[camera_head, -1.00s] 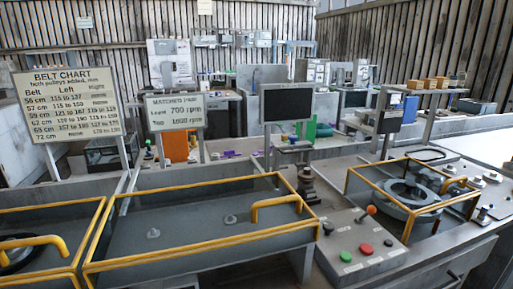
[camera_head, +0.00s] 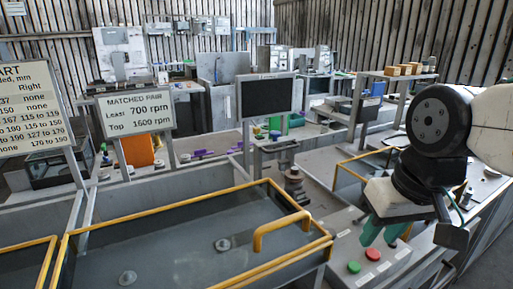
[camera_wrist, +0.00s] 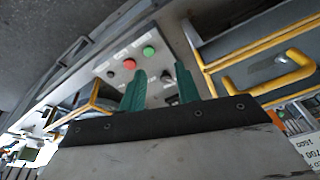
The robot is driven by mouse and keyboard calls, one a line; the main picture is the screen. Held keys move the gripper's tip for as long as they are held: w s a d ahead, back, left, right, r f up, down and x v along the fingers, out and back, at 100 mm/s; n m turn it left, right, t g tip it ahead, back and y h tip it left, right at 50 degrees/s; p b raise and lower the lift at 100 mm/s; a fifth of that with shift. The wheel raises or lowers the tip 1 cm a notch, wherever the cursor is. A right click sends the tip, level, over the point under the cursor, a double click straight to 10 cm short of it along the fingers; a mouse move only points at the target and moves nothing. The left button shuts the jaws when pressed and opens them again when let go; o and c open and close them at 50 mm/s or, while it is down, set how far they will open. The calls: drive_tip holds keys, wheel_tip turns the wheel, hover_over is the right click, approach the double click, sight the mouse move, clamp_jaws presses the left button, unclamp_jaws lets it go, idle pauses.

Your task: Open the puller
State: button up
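I cannot tell which thing is the puller. My gripper (camera_head: 381,240) has teal fingers and hangs above the grey control box (camera_head: 340,243) at the right. In the wrist view my gripper (camera_wrist: 160,68) is open, with an empty-looking gap between the fingers. The control box carries a green button (camera_head: 354,267) and a red button (camera_head: 373,254). They also show in the wrist view, green (camera_wrist: 149,51) and red (camera_wrist: 129,63). A dark knob (camera_wrist: 167,76) appears between the fingers in that picture; its distance from them is unclear. My arm hides the box's far right part.
A yellow-edged cover with a yellow handle (camera_head: 281,231) lies left of the control box. Another yellow frame (camera_head: 345,172) stands behind my gripper, partly hidden. A dark screen (camera_head: 266,98), a "matched pair" sign (camera_head: 136,114) and a belt chart (camera_head: 32,115) stand behind the bench.

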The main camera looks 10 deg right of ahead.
drive_tip(key=w+a+m+t+y, duration=0.1)
drive_tip(key=w+a+m+y, duration=0.2)
drive_tip(key=w, duration=0.7)
drive_tip(key=w+a+t+y, duration=0.1)
drive_tip(key=w+a+y, duration=0.35)
drive_tip(key=w, duration=0.65)
drive_tip(key=w+d+f+m+t+y, duration=0.15)
drive_tip(key=w+d+m+t, duration=0.3)
drive_tip(key=w, duration=0.45)
drive_tip(key=w+d+f+m+t+y, duration=0.1)
drive_tip(key=w+d+f+m+t, duration=0.3)
drive_tip(key=w, duration=0.5)
drive_tip(key=w+a+g, duration=0.1)
drive_tip(key=w+a, duration=0.2)
drive_tip(key=w, duration=0.2)
drive_tip(key=shift+w+a+f+n, duration=0.2)
drive_tip(key=shift+a+n, duration=0.1)
drive_tip(key=shift+n, duration=0.15)
clamp_jaws()
